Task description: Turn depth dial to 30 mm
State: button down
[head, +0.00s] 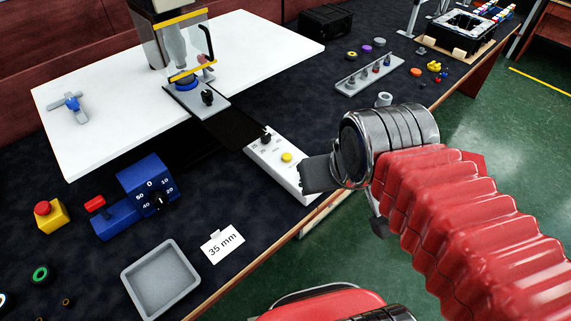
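A white control panel (292,172) has a black knob (266,138) with small numbers around it, seemingly including 25, and a yellow button (286,157). A blue box (146,178) has a black dial (160,201) with white marks such as 0, 10, 20, 40 and 50. No readable label tells which of the two is the depth dial, and neither pointer's reading is clear. My gripper (322,174) is over the panel's near right end, apart from both knobs. Its fingers are seen from the side, so their opening is unclear; nothing shows held.
A card (222,244) reads 35 mm. A grey tray (161,281) lies near the front edge. A red button on a yellow box (50,217) is at left. A rack of small parts (367,76) is at back right.

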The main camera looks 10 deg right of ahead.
aim_at(266, 138)
jog(key=k, duration=1.25)
jog(key=z, duration=0.25)
jog(key=i, duration=1.8)
jog(key=u, duration=0.65)
